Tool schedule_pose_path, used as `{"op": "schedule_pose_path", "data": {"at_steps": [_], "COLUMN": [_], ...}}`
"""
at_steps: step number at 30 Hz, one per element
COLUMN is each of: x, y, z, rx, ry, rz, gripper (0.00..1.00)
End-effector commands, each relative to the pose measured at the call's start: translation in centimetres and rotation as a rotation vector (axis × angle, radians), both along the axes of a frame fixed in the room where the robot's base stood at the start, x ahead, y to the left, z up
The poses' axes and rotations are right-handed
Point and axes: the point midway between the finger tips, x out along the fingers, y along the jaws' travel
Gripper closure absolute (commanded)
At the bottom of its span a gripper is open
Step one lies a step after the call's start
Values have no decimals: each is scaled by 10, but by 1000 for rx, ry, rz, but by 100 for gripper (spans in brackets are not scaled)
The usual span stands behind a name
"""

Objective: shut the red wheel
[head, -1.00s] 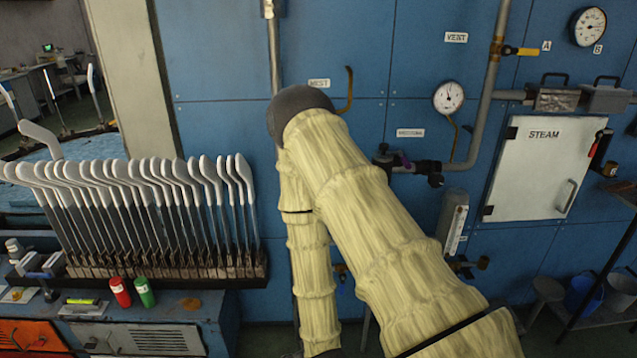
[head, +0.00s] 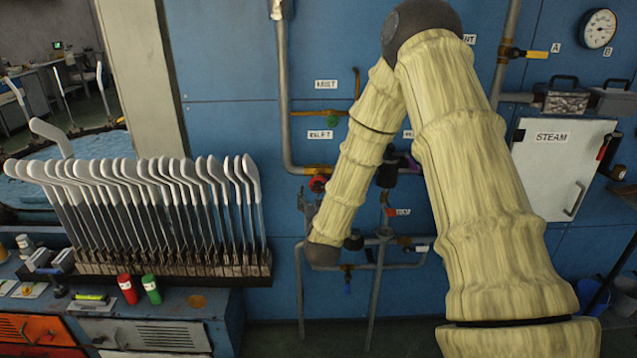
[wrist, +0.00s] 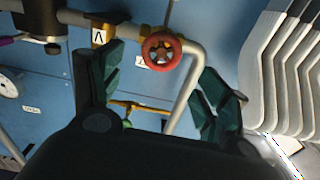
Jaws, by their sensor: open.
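The red wheel (wrist: 161,50) is a small round handwheel on the pipework, seen nearly face-on in the wrist view. My gripper (wrist: 158,78) is open, with one dark green finger on each side of the wheel in the picture. No contact with the wheel shows, and the remaining gap in depth is hard to judge. In the head view the red wheel (head: 318,184) shows small beside my forearm, low on the grey pipe.
A grey pipe (head: 285,90) runs down the blue panel. A green wheel (head: 332,120) sits above the red one. A rack of white-topped sock boards (head: 140,200) stands at the left, and also shows close to my right finger in the wrist view. The steam cabinet (head: 562,165) is at the right.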

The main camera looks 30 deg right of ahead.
Motion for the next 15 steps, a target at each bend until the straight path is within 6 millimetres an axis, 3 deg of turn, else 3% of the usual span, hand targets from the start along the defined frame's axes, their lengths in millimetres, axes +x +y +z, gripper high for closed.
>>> {"op": "schedule_pose_path", "data": {"at_steps": [9,15], "x": [44,62], "y": [-27,-38], "z": [1,0], "rx": [1,1], "ry": [1,1], "rz": [0,1], "gripper": [25,25]}}
